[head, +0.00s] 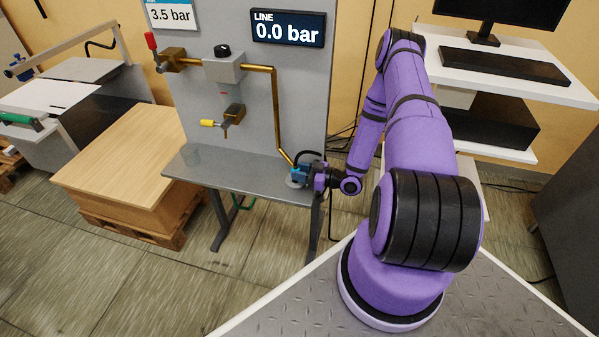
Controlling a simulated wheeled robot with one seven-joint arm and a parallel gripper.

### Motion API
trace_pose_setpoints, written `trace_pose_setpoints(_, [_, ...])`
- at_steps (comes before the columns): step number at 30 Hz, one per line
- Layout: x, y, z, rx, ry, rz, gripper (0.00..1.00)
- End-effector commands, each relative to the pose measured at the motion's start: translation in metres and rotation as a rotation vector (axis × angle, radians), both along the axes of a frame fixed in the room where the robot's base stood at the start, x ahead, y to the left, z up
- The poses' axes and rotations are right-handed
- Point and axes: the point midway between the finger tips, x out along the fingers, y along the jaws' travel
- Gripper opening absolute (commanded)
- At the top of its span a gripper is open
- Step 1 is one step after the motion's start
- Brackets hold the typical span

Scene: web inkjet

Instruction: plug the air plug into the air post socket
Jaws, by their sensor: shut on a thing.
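My purple arm reaches to the right end of the grey bench, and my gripper (312,174) is there, low over the bench top. It is shut on a small blue thing, which I take to be the air plug (299,174). A short black hose curves over it. The plug is at the foot of the brass pipe, just above a pale round base on the bench. The air post socket is not clearly seen; the gripper and plug cover that spot. I cannot tell whether the plug touches or sits in it.
The grey bench (240,172) carries a clear cup (190,154) at its left. A pallet stack (125,165) stands left.

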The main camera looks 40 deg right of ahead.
Motion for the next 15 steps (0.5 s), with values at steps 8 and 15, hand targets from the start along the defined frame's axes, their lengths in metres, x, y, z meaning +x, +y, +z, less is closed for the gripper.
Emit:
trace_pose_setpoints(8, [0.0, 0.0003, -0.0026, 0.001, 0.001, 0.0, 0.09])
trace_pose_setpoints(15, [0.0, 0.0003, -0.0077, 0.001, 0.0, 0.0, 0.09])
